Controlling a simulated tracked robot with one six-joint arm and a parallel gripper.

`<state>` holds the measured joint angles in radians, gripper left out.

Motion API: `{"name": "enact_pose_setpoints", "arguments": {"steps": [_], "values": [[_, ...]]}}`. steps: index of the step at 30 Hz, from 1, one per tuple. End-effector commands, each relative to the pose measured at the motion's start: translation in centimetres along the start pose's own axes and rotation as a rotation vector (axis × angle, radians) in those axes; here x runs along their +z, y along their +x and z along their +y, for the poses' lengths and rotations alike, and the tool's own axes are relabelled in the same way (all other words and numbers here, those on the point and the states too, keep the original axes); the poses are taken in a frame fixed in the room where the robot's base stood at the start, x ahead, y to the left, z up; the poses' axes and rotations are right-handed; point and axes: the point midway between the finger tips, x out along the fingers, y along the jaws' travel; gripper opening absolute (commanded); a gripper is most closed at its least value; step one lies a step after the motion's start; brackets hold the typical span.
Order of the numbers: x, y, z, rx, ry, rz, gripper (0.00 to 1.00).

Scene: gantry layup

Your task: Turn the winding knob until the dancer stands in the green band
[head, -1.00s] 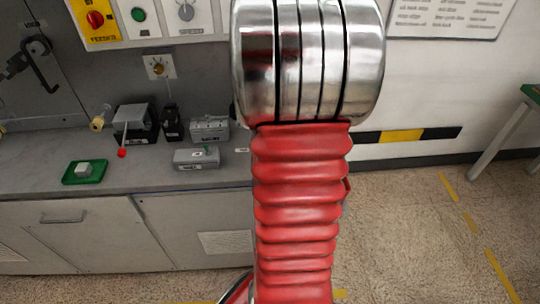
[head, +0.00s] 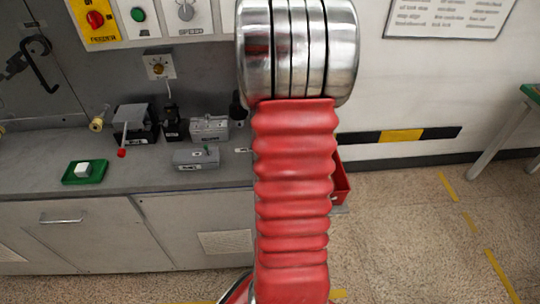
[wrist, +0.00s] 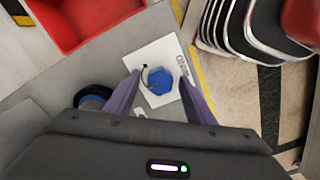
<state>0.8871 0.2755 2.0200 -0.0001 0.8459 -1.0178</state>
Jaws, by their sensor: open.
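A blue many-sided knob (wrist: 160,81) sits on a white plate with printed lettering and a curved arrow, in the wrist view; it looks like the winding knob. My gripper (wrist: 158,88) is open, with its two purple fingers on either side of the knob as seen from above. I cannot tell how far above the knob the fingertips are. In the head view my arm blocks the sight of the gripper and knob. I cannot make out the dancer or the green band in either view.
A red bin (wrist: 62,28) lies near the knob plate, and a dark round part with a blue ring (wrist: 92,98) is left of it. The bench (head: 130,185) holds a green tray (head: 98,173), a red-tipped lever (head: 122,153) and small grey boxes. Floor lies beyond the bench edge.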

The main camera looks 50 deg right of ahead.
Motion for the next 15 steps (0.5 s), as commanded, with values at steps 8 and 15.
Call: {"name": "enact_pose_setpoints", "arguments": {"steps": [8,15], "values": [[-0.02,-0.03,-0.01,0.000,0.000,0.000,0.31],[-0.03,-0.04,-0.02,0.000,-0.001,0.000,0.14]]}}
